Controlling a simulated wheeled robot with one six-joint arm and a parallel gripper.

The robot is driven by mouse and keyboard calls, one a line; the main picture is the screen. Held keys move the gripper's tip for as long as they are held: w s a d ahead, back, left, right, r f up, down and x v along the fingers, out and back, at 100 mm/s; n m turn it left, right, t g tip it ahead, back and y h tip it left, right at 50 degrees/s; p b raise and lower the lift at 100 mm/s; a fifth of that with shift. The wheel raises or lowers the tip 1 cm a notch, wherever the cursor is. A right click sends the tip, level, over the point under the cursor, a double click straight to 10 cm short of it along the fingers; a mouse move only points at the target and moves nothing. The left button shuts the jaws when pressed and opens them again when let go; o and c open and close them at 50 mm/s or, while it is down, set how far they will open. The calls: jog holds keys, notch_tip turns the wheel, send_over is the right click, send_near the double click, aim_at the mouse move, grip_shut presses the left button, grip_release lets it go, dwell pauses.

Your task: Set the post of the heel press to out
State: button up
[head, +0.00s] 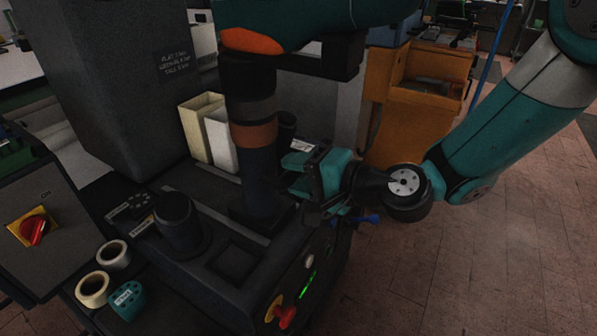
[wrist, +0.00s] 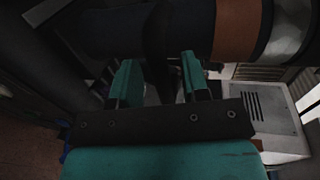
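The heel press (head: 225,265) is a dark machine at the centre of the head view. A thick upright column (head: 262,165) with grey and copper-brown bands stands on it, under a teal upper part. In the wrist view the column (wrist: 185,32) lies across the top, just beyond my fingertips. A short dark round stub (head: 178,228) stands at the left of the press bed; I cannot tell which part is called the post. My gripper (head: 292,182) is at the column's right side. Its teal fingers (wrist: 158,65) are apart, with a dark shape between or behind them. Contact is unclear.
The press front has a red knob (head: 286,316) and a green light strip (head: 307,284). Tape rolls (head: 92,290) lie at lower left, near a red switch (head: 34,230). Pale bins (head: 221,140) stand behind the column. An orange cabinet (head: 418,110) stands behind; floor is clear at right.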

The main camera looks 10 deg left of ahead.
jog(key=b+v, duration=1)
jog(key=v, duration=0.7)
jog(key=shift+d, duration=0.25)
jog(key=s+d+f+n+g+h, duration=0.3)
jog(key=s+n+h, duration=0.2)
jog(key=s, duration=0.1)
jog(key=s+d+f+n+g+h, duration=0.2)
jog(key=s+d+f+n+h, duration=0.1)
jog(key=s+d+n+h, duration=0.25)
notch_tip(320, 180, up, 26)
jog(key=s+a+p, duration=0.1)
jog(key=p, duration=2.5)
jog(key=shift+s+r, duration=0.15)
jog(key=shift+s, duration=0.05)
